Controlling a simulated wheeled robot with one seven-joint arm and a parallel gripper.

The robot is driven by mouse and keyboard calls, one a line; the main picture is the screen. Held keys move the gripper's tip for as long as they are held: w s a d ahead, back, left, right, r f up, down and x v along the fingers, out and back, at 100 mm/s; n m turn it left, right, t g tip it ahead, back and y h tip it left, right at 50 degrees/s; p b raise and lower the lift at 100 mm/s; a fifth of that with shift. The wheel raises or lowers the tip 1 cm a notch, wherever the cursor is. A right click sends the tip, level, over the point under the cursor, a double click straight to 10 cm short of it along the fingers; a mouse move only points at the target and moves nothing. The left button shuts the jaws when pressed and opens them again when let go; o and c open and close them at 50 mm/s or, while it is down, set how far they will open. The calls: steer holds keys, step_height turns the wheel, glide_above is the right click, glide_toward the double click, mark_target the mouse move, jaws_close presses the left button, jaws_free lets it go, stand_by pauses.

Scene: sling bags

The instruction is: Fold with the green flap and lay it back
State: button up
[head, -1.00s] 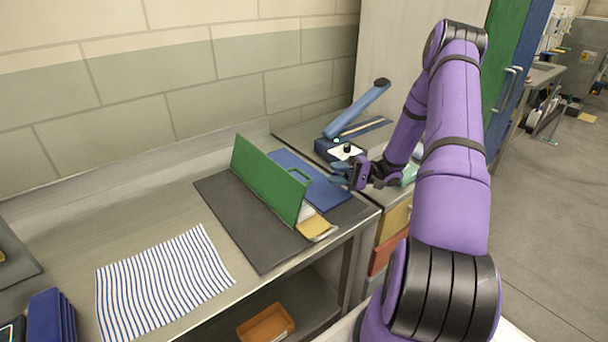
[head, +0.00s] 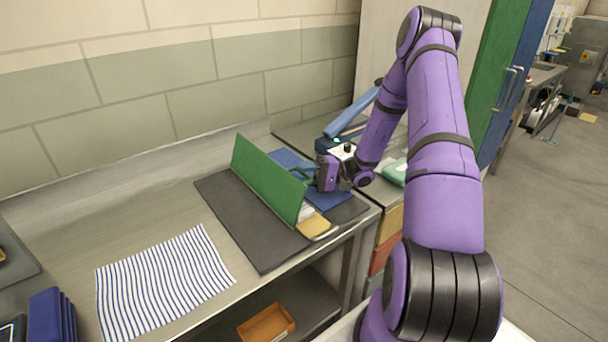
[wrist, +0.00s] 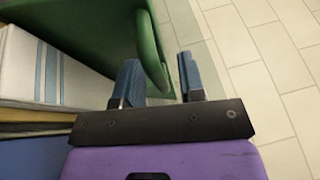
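The green flap (head: 265,178) stands upright on a dark grey mat (head: 225,205) on the bench. A green loop handle shows at its right edge in the wrist view (wrist: 150,50). My gripper (head: 304,172) is at the right side of the flap, close to the handle. In the wrist view its two blue fingers (wrist: 158,78) are apart, with the lower end of the green loop between them, nearer the left finger. I cannot tell whether either finger touches it. A blue panel (head: 325,193) lies flat behind the flap.
A folded white cloth with blue stripes (wrist: 45,65) lies beside the flap. A yellow piece (head: 315,226) is at the bench's front edge. A striped cloth (head: 160,280) lies to the left. A blue lever tool (head: 352,115) stands behind my gripper.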

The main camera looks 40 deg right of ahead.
steer(key=shift+c, duration=0.5)
jaws_close()
steer(key=shift+a+r, duration=0.4)
steer(key=shift+a, duration=0.25)
steer(key=shift+o, duration=0.5)
jaws_free()
steer(key=shift+d, duration=0.15)
steer(key=v, duration=1)
steer(key=shift+d, duration=0.25)
steer(key=shift+s+f, duration=0.1)
